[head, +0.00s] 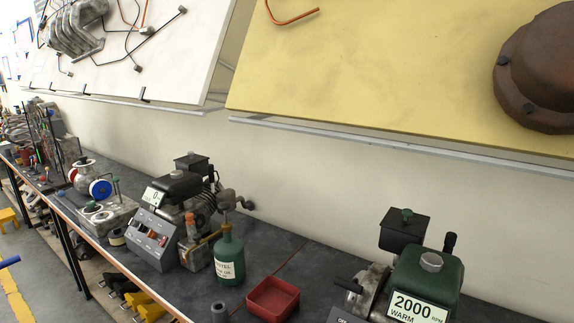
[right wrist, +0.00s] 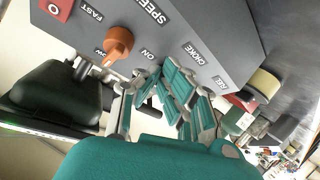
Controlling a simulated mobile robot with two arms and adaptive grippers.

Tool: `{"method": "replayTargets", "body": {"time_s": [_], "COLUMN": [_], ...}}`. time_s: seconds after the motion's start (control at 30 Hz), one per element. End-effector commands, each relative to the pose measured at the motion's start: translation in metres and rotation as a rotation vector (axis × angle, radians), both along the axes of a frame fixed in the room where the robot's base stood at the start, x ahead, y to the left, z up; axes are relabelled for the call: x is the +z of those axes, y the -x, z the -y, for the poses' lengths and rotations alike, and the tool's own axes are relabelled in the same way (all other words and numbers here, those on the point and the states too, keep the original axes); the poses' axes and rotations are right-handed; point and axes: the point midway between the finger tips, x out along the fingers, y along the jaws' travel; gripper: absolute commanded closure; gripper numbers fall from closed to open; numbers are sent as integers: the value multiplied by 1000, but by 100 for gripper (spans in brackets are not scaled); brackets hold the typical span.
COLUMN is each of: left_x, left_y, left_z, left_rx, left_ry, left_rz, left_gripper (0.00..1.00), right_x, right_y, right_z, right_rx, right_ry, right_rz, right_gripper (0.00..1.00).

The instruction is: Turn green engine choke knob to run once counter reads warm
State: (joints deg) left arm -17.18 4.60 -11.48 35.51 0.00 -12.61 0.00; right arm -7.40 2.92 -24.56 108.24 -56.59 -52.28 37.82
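The green engine (head: 430,275) stands at the right of the bench in the head view, with its display (head: 416,308) reading 2000 RPM and WARM. Its control panel (right wrist: 215,40) fills the top of the right wrist view, with SPEED, ON and CHOKE labels and an orange knob (right wrist: 118,42) by SPEED. My right gripper (right wrist: 163,80) has its teal fingers at the panel beside the CHOKE label. The fingers cover the place of the choke knob, so the knob and its setting are hidden. I cannot tell whether they hold it. My left gripper is not in view.
A red tray (head: 273,299) and a green bottle (head: 229,257) stand left of the green engine. A second engine (head: 178,213) with orange controls stands farther left. A red button (right wrist: 56,8) is on the panel's corner. Sloped display boards hang above the bench.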

Motion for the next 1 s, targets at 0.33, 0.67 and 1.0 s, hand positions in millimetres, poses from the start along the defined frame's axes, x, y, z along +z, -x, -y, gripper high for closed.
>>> {"method": "replayTargets", "body": {"time_s": [0.33,0.67,1.0], "left_x": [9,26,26], "left_y": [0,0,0], "left_z": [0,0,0], "left_rx": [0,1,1], "left_ry": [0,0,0], "left_rz": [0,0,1], "left_gripper": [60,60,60], "right_x": [10,36,39], "right_y": [15,37,40], "right_z": [-6,-20,-23], "right_rx": [1,-1,0], "right_ry": [-1,-1,0], "right_rz": [-4,-4,-3], "right_gripper": [100,100,100]}}
